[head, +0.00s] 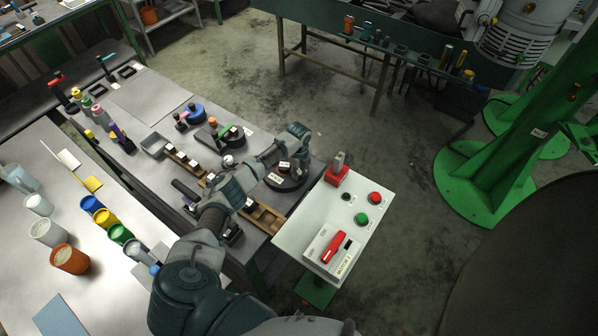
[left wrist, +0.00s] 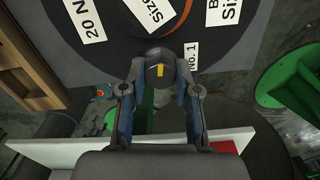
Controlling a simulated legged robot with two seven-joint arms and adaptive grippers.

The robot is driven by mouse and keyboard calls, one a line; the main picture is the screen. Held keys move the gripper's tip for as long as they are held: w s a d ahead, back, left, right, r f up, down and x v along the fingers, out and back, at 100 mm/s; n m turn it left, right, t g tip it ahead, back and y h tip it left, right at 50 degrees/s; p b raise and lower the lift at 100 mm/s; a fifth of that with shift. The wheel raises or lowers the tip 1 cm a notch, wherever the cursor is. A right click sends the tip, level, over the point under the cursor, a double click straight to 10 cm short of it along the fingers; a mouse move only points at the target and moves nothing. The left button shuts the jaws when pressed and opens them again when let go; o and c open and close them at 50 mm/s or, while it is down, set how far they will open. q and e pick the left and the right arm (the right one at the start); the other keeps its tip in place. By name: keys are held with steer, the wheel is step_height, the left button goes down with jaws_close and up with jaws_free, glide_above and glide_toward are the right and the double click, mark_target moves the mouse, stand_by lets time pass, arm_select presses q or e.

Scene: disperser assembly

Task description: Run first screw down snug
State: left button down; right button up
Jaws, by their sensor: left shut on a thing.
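My left arm reaches in from the bottom of the head view, and my left gripper (head: 299,158) is over a black round base (head: 292,184) with white labels at the bench's right end. In the left wrist view, my left gripper (left wrist: 160,72) is shut on a dark piece with a yellow mark (left wrist: 159,68), above the edge of the labelled black disc (left wrist: 225,55). Labels there read "20 N", "Size" and "No. 1". The first screw and the tip of the held piece are hidden, so I cannot tell their contact. My right gripper is not in view.
A white control panel (head: 318,208) with a red switch, buttons and a red block (head: 337,176) stands close on the right. A wooden rack (head: 262,216) lies below my wrist. Coloured cups (head: 92,204) stand on the left bench. Open floor lies beyond.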

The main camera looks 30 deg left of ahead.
mark_target(298, 172)
arm_select(q)
steer(key=shift+w+a+r, duration=0.1)
steer(key=shift+w+r, duration=0.1)
steer(key=shift+r, duration=0.05)
steer(key=c, duration=1.2)
jaws_free()
steer(key=shift+o, duration=0.4)
steer(key=shift+f, duration=0.1)
step_height(298, 172, up, 12)
steer(key=shift+a+f, duration=0.1)
steer(key=shift+f, duration=0.05)
